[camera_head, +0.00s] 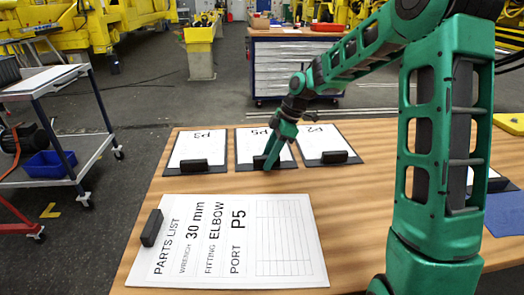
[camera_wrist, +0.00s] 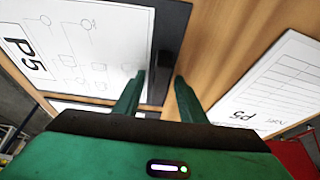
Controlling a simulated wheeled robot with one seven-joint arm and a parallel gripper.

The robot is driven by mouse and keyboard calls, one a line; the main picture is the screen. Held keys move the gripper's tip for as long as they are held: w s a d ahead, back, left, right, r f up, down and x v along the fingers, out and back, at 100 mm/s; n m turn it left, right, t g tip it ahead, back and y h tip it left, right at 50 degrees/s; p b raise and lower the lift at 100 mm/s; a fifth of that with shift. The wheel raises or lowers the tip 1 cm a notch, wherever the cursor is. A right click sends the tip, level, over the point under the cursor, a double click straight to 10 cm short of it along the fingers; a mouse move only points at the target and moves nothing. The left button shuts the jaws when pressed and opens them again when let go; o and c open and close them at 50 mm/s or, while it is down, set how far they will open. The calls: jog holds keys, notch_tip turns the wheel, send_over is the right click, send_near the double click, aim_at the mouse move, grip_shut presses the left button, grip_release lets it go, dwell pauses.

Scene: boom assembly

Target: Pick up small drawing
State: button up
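Three small drawings on dark clipboards lie in a row on the wooden table: one marked P3 (camera_head: 198,146) at the left, one marked P5 (camera_head: 250,143) in the middle, one marked P2 (camera_head: 322,140) at the right. Each has a black clip at its near edge. My gripper (camera_head: 269,164) reaches down to the clip of the P5 drawing. In the wrist view the P5 drawing (camera_wrist: 85,45) lies left of the fingers. The fingers stand apart, with the dark clip (camera_wrist: 161,86) between them. Whether they touch it I cannot tell.
A large parts list (camera_head: 235,240) in front reads 30 mm, ELBOW, P5. A trolley (camera_head: 55,130) with a blue bin stands at the left. A tool cabinet (camera_head: 290,68) stands behind. My arm hides part of the table's right side, where a blue sheet (camera_head: 505,214) lies.

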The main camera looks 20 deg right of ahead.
grip_shut()
jog(key=shift+r, duration=0.1)
